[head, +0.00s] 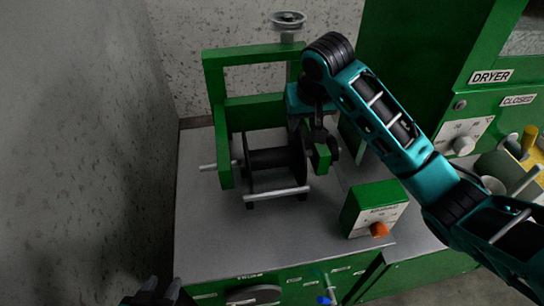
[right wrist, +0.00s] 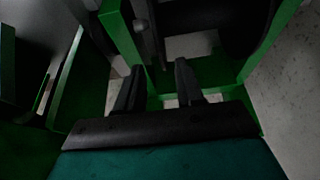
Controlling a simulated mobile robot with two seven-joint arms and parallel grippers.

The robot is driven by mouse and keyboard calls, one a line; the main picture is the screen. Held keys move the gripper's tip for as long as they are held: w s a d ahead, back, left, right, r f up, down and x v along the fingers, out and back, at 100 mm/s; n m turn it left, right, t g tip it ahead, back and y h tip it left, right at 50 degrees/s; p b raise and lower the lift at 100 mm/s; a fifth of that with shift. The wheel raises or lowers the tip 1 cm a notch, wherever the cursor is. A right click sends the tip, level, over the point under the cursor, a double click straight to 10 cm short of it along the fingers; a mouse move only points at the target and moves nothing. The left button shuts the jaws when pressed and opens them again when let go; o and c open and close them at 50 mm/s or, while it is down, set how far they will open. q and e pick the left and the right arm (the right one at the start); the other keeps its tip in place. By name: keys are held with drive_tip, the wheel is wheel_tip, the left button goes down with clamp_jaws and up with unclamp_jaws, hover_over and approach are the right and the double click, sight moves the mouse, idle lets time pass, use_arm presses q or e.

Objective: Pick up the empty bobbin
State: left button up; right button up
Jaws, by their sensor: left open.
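The empty bobbin (head: 274,168) is a dark spool with a bare core, lying across the green frame on the grey machine top in the head view. In the right wrist view a dark rounded shape at the top, likely the bobbin (right wrist: 235,22), is only partly visible. My right gripper (head: 322,150) is at the bobbin's right end, beside a green bracket. Its fingers also show in the right wrist view (right wrist: 160,88), apart with nothing visibly clamped between them. My left gripper (head: 158,292) is open at the bottom edge, away from the bobbin, and partly cut off.
A green box with an orange knob (head: 379,230) stands front right. The dryer cabinet (head: 425,55) is at the right. The machine top (head: 215,235) is clear at front left.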

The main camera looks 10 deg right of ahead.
sight(299, 131)
drive_tip(key=shift+x, duration=2.7)
drive_tip(key=shift+s+a, duration=0.1)
drive_tip(key=shift+s, duration=0.05)
drive_tip(key=shift+c, duration=0.5)
clamp_jaws()
